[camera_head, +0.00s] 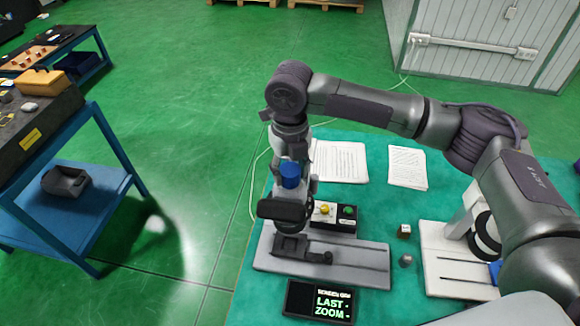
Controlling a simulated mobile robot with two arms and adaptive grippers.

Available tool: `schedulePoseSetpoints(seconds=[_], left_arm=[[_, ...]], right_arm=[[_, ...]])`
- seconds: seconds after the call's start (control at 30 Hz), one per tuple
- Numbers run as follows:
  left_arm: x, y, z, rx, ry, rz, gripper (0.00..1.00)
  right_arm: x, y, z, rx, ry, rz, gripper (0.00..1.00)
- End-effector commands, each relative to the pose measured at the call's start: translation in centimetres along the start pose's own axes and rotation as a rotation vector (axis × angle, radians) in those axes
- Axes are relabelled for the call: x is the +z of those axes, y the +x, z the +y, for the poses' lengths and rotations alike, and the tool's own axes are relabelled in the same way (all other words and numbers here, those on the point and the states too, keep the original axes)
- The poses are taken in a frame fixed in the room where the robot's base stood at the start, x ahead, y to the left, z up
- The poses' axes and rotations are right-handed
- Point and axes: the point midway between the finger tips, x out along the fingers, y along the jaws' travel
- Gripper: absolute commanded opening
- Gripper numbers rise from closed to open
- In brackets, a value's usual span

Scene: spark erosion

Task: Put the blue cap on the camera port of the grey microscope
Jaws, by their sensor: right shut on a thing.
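The grey microscope (295,250) stands on its flat base on the green-topped table. The blue cap (290,176) is upright at the top of this microscope, above its dark eyepiece part. My right gripper (291,162) points down from above and is shut on the blue cap. The camera port is hidden under the cap and gripper, so I cannot tell whether the cap touches it or hovers just above. My left gripper is not in view.
A white microscope (455,240) stands at the right, partly behind my right arm. A control box with buttons (335,216), a small display (319,302), small blocks (404,231) and paper sheets (407,167) lie on the table. A blue cart (70,215) stands left across open floor.

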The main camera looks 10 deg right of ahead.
Motion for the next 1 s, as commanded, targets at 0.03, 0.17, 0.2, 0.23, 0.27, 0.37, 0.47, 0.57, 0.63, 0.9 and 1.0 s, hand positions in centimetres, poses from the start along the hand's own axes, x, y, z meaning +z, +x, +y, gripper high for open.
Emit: schedulePoseSetpoints(seconds=[0.03, 0.17, 0.2, 0.23, 0.27, 0.37, 0.47, 0.57, 0.63, 0.9, 1.0], left_arm=[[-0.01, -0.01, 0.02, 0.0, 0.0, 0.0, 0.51], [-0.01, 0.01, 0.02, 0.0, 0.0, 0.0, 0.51], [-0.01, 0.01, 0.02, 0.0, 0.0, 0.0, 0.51], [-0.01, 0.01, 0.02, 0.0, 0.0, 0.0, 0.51], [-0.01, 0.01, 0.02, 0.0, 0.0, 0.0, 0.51], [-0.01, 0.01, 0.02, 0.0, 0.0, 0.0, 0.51], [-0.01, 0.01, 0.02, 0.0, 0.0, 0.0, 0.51], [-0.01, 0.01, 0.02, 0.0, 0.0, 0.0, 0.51], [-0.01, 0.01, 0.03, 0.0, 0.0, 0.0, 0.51], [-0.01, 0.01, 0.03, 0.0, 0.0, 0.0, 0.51], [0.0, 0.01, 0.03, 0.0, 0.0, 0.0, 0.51]], right_arm=[[0.01, 0.01, 0.02, 0.0, 0.0, 0.0, 0.21], [0.01, 0.01, 0.01, 0.0, 0.0, 0.0, 0.21], [0.01, 0.01, 0.01, 0.0, 0.0, 0.0, 0.53], [0.0, 0.01, 0.01, 0.0, 0.0, 0.0, 0.58], [0.0, 0.01, 0.01, 0.0, 0.0, 0.0, 0.63], [0.0, 0.0, 0.01, 0.0, 0.0, 0.0, 0.77], [0.0, 0.0, 0.01, 0.0, 0.0, 0.0, 0.77], [0.0, 0.0, 0.01, 0.0, 0.0, 0.0, 0.77], [-0.01, 0.01, 0.0, 0.0, 0.0, 0.0, 0.85], [-0.01, 0.0, 0.0, 0.0, 0.0, 0.0, 1.0], [-0.01, 0.0, 0.0, 0.0, 0.0, 0.0, 1.0]])
